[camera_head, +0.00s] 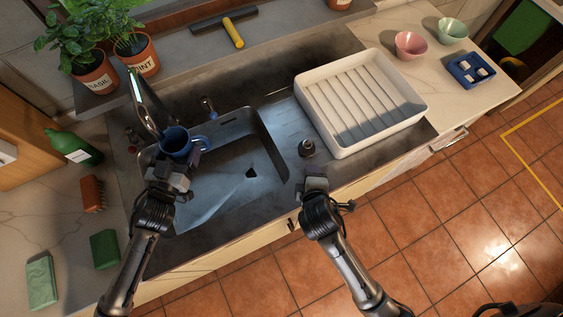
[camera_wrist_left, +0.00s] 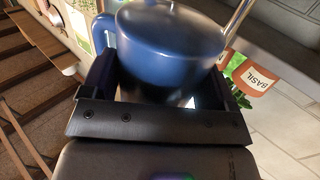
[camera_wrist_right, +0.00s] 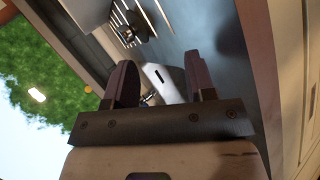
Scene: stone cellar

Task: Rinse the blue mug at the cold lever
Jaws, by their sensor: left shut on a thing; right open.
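The blue mug (camera_head: 176,141) is over the left part of the sink basin (camera_head: 270,150), under or close beside the tap spout (camera_head: 145,103). Its dark opening faces up towards the head camera. My left gripper (camera_head: 176,166) is shut on it, and the mug fills the space between the fingers in the left wrist view (camera_wrist_left: 168,50). A lever with a blue mark (camera_head: 208,106) stands behind the basin; a reddish lever (camera_head: 132,136) is left of the spout. My right gripper (camera_head: 315,182) is open and empty near the sink's front edge. I cannot tell whether water runs.
A white ridged drying tray (camera_head: 422,106) stands right of the basin, with a small dark round object (camera_head: 307,148) before it. Potted herbs (camera_head: 98,76) are behind the tap. A green bottle (camera_head: 75,147), brush (camera_head: 92,194) and sponge (camera_head: 104,248) lie on the left counter.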

